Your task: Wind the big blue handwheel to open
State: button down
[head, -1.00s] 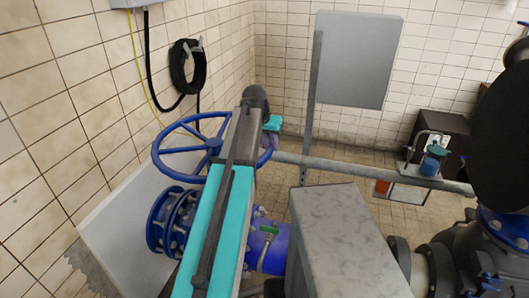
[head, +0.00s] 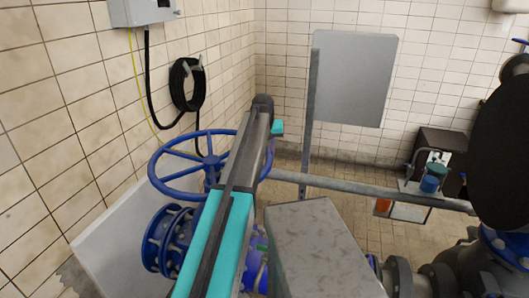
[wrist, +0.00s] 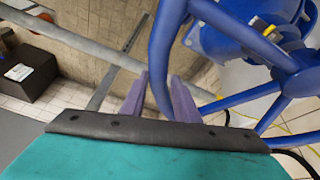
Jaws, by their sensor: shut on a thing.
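The big blue handwheel (head: 157,182) is left of centre in the head view, tilted, with a round rim and spokes to a hub. My arm crosses in front of its right side. In the wrist view the handwheel's rim (wrist: 160,45) runs down between the two purple fingers of my gripper (wrist: 160,82), with spokes and hub to the right. My gripper is shut on the rim. In the head view the fingers are hidden behind my arm.
A blue flanged pipe (head: 170,240) sits below the wheel. A grey box (head: 315,250) stands close on the right. A grey rail (head: 350,189) runs behind. A coiled black hose (head: 186,85) hangs on the tiled left wall.

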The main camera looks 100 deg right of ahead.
jog(key=shift+s+d+r, duration=0.1)
jog(key=shift+d+r, duration=0.25)
jog(key=shift+d, duration=0.05)
jog(key=c, duration=1.5)
grip_release()
jog(key=shift+c, duration=0.2)
jog(key=shift+o, duration=0.3)
jog(key=shift+d+f, duration=0.15)
jog(key=shift+f, duration=0.05)
jog(key=shift+a+r, duration=0.35)
jog(key=shift+r, duration=0.05)
jog(key=b+v, duration=0.3)
jog(key=v, duration=1)
